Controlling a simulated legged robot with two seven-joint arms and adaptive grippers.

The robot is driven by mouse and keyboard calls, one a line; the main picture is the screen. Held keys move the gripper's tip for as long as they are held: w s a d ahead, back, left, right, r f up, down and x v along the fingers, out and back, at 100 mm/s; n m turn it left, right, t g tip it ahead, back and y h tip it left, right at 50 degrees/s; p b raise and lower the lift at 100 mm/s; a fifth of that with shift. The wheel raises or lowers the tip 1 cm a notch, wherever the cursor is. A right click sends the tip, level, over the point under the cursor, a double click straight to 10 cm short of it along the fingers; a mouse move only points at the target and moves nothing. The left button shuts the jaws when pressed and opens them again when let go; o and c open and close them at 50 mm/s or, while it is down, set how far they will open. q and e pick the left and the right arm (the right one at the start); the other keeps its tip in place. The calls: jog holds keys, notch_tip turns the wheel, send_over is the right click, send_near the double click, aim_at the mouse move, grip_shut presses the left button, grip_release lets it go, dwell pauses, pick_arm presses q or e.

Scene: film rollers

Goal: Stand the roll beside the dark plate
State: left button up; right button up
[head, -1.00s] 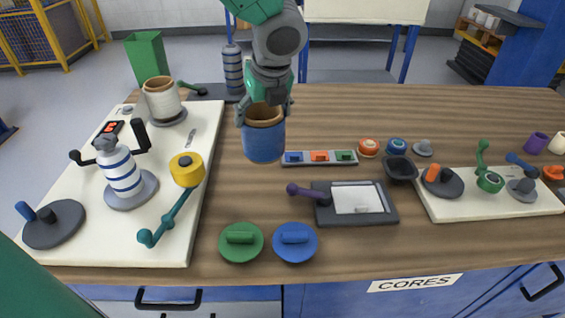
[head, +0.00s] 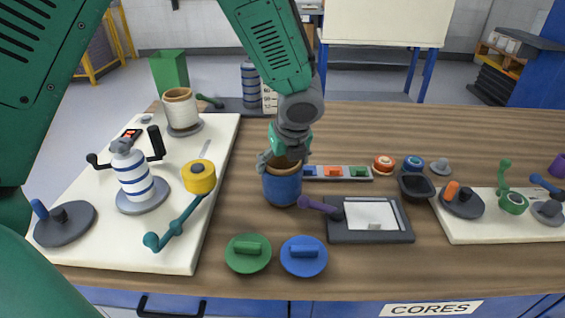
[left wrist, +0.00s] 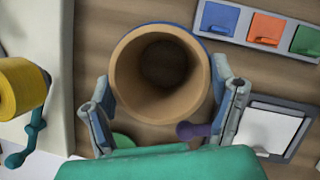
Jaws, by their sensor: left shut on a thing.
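My left gripper (head: 283,158) comes down from above and is shut on the upper part of a blue roll (head: 283,189) with a brown, hollow core. The roll is upright, just left of a dark plate (head: 370,235) that bears a white sheet and a purple-handled part. Its bottom is at or very near the table; I cannot tell if it touches. In the left wrist view the roll's open top (left wrist: 160,65) sits between the two fingers, with the dark plate's edge to the right. My right gripper is not in view.
A strip of blue, orange and green blocks (head: 337,173) lies behind the plate. Green (head: 248,254) and blue (head: 304,257) discs lie in front. A white board (head: 110,250) with a striped roll (head: 133,177) and yellow spool (head: 199,177) stands left. Another white board (head: 485,228) is right.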

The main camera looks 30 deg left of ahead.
pick_arm(q)
jog(key=shift+d+f, duration=0.1)
jog(key=o, duration=1.3)
jog(key=shift+o, duration=0.2)
jog(key=shift+a+f, duration=0.15)
jog(key=shift+a, duration=0.55)
jog(key=shift+r, duration=0.2)
jog(key=p+v, duration=0.1)
jog(key=v, duration=0.6)
jog(key=p+v, duration=0.1)
jog(key=v, duration=0.3)
jog(key=shift+w+d+p, duration=0.1)
jog(key=shift+d+p, duration=0.2)
jog(key=shift+p, duration=0.05)
jog(key=shift+r, duration=0.5)
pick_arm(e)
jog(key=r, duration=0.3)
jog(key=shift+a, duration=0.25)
pick_arm(q)
jog(key=shift+d, duration=0.2)
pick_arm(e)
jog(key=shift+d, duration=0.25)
pick_arm(q)
jog(key=shift+r, duration=0.1)
